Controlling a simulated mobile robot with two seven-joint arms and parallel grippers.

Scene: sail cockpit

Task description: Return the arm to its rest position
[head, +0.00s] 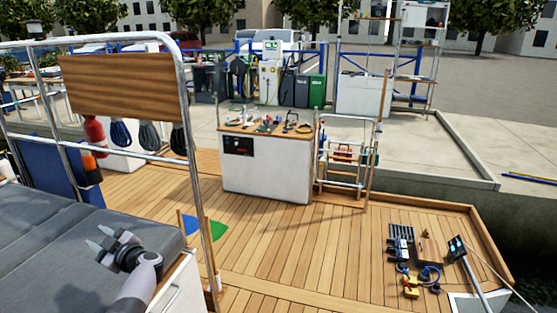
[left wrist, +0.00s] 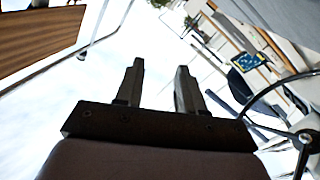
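My left arm (head: 139,287) comes in from the bottom left of the head view. Its gripper (head: 97,237) is over the grey cushioned bench (head: 45,237), with the fingers pointing left. In the left wrist view my left gripper (left wrist: 160,70) has its two fingers apart and nothing between them. I cannot tell the exact height of the gripper above the cushion. My right arm and gripper are not in view.
A metal rail (head: 188,130) with a wooden panel (head: 120,85) rises beyond the bench. The left wrist view shows a steering wheel (left wrist: 305,138) at right. A white counter (head: 266,167) stands on the wooden deck (head: 330,235), which is largely clear mid-view.

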